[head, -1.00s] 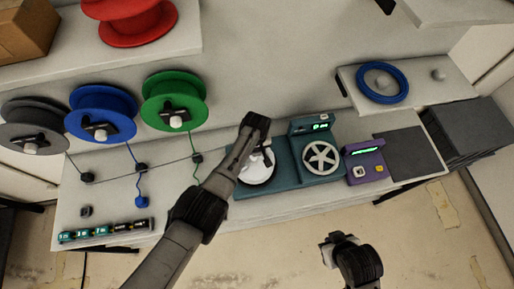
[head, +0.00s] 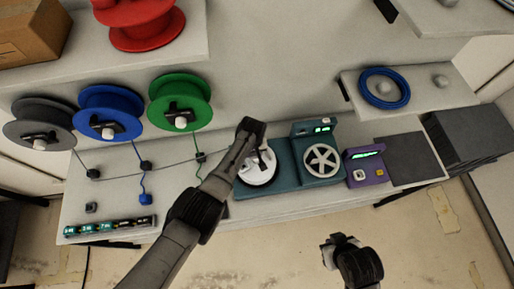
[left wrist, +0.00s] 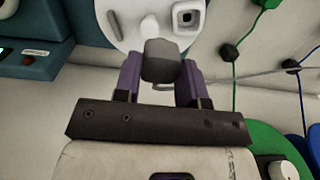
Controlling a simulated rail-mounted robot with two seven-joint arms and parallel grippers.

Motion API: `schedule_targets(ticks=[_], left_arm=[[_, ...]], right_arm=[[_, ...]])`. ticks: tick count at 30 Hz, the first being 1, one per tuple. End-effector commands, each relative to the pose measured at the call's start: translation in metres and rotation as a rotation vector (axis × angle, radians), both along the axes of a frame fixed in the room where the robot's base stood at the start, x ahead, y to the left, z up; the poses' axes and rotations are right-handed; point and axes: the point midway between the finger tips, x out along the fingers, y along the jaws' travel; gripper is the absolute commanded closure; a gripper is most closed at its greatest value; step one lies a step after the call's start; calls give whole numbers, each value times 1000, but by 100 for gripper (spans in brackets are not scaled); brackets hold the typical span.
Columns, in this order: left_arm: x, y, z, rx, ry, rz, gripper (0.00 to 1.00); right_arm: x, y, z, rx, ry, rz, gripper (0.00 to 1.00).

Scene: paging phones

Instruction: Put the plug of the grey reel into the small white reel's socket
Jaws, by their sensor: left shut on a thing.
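The small white reel (head: 258,174) sits on the teal machine, partly hidden by my left arm. In the left wrist view its white face (left wrist: 118,22) shows at the top, with a square dark socket (left wrist: 187,16). My left gripper (left wrist: 160,75) is shut on the grey plug (left wrist: 160,62). The plug overlaps the reel's lower edge in that view, below and left of the socket; I cannot tell if they touch. The grey reel (head: 40,122) stands at the far left, and its cable runs right toward my left gripper. My right gripper (head: 336,240) hangs in front of the bench; its jaw opening is unclear.
A blue reel (head: 108,112) and a green reel (head: 180,100) stand beside the grey one, their cables hanging over the bench. The teal machine (head: 288,172) has a spoked wheel. A purple box (head: 364,168) is to its right. The floor in front is clear.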

Motion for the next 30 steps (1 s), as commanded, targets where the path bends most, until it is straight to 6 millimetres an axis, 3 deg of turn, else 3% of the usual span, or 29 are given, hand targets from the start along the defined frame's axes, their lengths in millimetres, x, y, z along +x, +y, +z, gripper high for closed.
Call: schedule_targets(ticks=[18, 30], left_arm=[[-6, 35, -3, 0, 1, 1, 79], [-7, 43, -4, 0, 0, 0, 79]], right_arm=[[0, -1, 23, -5, 0, 3, 100], [0, 1, 26, 3, -1, -2, 100]])
